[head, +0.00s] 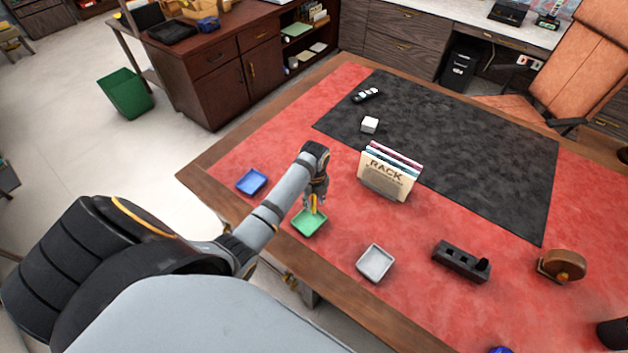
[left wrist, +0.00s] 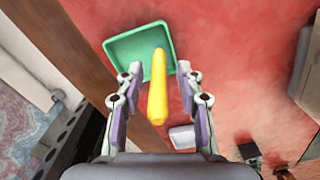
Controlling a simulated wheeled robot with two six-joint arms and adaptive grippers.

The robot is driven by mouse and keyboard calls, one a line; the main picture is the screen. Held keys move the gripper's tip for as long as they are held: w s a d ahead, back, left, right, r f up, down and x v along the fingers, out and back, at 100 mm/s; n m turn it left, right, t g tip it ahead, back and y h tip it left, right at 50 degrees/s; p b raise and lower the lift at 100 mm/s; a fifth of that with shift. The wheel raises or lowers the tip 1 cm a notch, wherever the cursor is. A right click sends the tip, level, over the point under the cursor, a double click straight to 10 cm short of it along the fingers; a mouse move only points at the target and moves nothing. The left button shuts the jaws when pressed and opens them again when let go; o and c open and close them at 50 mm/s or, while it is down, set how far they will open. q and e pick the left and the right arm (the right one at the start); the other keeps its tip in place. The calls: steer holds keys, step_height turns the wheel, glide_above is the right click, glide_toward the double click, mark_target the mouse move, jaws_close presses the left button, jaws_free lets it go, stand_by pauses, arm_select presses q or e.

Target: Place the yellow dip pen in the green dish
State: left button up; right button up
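The green dish (head: 309,222) sits on the red leather near the desk's front edge, and it fills the upper middle of the left wrist view (left wrist: 122,50). My left gripper (head: 315,198) is just above it, pointing down. The yellow dip pen (head: 314,204) is steeply tilted between the fingers, its far tip over the dish. In the left wrist view the pen (left wrist: 158,95) shows gaps on both sides to the spread fingers (left wrist: 160,72), so the gripper looks open. I cannot tell whether the pen's tip touches the dish. My right gripper is not in view.
A blue dish (head: 251,181) lies left of the green one, a grey-white dish (head: 375,263) to its right. A rack of folders (head: 388,173) stands behind. A dark holder (head: 461,261) and a tape dispenser (head: 562,265) are further right. The dark mat (head: 460,150) is mostly clear.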

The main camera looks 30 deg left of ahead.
arm_select(q)
step_height(320, 180, up, 11)
steer(key=shift+r+b, duration=0.1)
steer(key=shift+b, duration=0.2)
steer(key=shift+r, duration=0.6)
steer(key=shift+f, duration=0.1)
